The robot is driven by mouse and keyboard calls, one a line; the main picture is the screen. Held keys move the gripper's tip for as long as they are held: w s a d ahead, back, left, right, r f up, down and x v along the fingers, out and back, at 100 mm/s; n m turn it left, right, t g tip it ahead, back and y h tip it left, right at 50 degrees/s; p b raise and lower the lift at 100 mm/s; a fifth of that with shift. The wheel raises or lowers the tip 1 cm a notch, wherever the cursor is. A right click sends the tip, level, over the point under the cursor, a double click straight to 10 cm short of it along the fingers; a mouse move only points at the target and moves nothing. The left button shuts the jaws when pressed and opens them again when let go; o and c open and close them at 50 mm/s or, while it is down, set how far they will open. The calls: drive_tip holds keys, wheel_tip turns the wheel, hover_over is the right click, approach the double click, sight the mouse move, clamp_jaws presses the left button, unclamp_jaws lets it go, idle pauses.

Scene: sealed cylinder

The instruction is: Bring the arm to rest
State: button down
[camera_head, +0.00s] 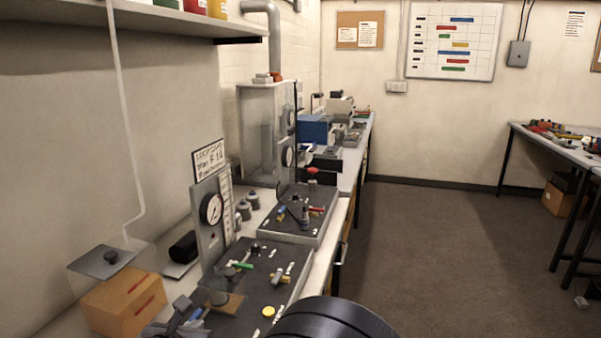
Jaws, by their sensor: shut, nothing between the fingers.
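A dark rounded part (332,318) at the bottom edge of the head view looks like a piece of my own arm. My gripper itself does not show in this view, so I cannot see where its fingers are. On the left bench, a dark panel (262,262) carries small coloured valves and fittings. A round pressure gauge (211,207) stands upright on a grey plate at its back. What lies behind the dark arm part is hidden.
A second dark panel (322,205) sits farther along the bench, before a clear-walled cabinet (258,130). An orange-brown box (125,302) is at the lower left. A shelf (150,22) overhangs the bench. The floor (430,250) is open to the right, towards another table (550,140).

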drive_tip(key=shift+s+a+f+m+h, duration=0.1)
drive_tip(key=shift+s+a+m+h, duration=0.2)
drive_tip(key=shift+s+m+h, duration=0.35)
drive_tip(key=shift+s+a+f+m+h+p, duration=0.15)
drive_tip(key=shift+s+m+h+p, duration=0.2)
drive_tip(key=shift+s+h, duration=0.55)
drive_tip(key=v, duration=0.8)
